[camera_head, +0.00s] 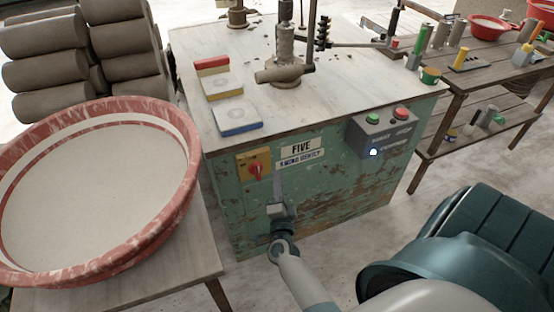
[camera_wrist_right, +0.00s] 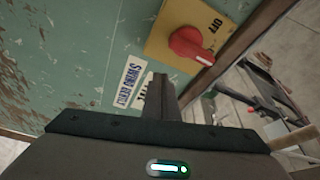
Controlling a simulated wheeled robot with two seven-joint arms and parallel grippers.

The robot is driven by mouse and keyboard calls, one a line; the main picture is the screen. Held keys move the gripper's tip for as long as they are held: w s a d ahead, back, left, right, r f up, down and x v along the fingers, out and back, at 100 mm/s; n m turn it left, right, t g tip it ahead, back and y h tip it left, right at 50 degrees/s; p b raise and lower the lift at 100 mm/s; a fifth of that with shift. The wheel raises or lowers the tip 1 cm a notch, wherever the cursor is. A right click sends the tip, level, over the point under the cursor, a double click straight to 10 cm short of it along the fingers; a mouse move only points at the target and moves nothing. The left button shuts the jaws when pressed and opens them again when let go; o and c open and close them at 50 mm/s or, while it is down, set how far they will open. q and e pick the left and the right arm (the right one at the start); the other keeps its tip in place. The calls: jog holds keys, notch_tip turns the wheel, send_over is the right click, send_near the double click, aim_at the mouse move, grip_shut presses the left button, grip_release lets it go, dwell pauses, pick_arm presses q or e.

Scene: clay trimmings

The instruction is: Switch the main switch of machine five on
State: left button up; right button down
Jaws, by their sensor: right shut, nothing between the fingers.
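Machine five (camera_head: 325,195) is a worn green cabinet with a "FIVE" label (camera_head: 301,148) on its front. Its main switch is a red rotary knob (camera_head: 256,169) on a yellow plate (camera_head: 243,160) at the front's upper left. My left gripper is out of view.
A grey control box (camera_head: 383,134) with green and red buttons and a lit lamp (camera_head: 373,152) is right of the label. A large red-rimmed basin (camera_head: 100,265) stands close on the left. Tables with tools (camera_head: 470,85) stand at right.

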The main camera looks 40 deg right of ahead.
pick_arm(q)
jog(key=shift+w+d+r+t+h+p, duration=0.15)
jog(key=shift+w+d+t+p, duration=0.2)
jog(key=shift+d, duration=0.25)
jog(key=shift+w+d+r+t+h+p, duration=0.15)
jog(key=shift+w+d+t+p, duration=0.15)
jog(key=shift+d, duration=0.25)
pick_arm(e)
jog(key=r+v, duration=0.1)
jog(key=v, duration=0.8)
jog(key=shift+s, duration=0.5)
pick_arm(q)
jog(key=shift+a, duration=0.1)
pick_arm(e)
jog(key=shift+a, duration=0.1)
jog(key=s+a+f+n+g+y+p, duration=0.1)
jog(key=s+a+f+n+g+y, duration=0.2)
jog(key=a+f+n+y, duration=1.15)
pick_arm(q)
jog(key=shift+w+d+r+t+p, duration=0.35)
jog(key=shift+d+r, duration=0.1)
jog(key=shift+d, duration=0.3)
pick_arm(e)
jog(key=s+f+n+g+h, duration=0.2)
jog(key=s+f+n+g, duration=0.5)
jog(key=s+f, duration=1)
notch_tip(320, 180, down, 4)
jog(key=shift+a+r+n+g, duration=0.15)
jog(key=shift+a+n+g, duration=0.25)
jog(key=shift+n, duration=0.75)
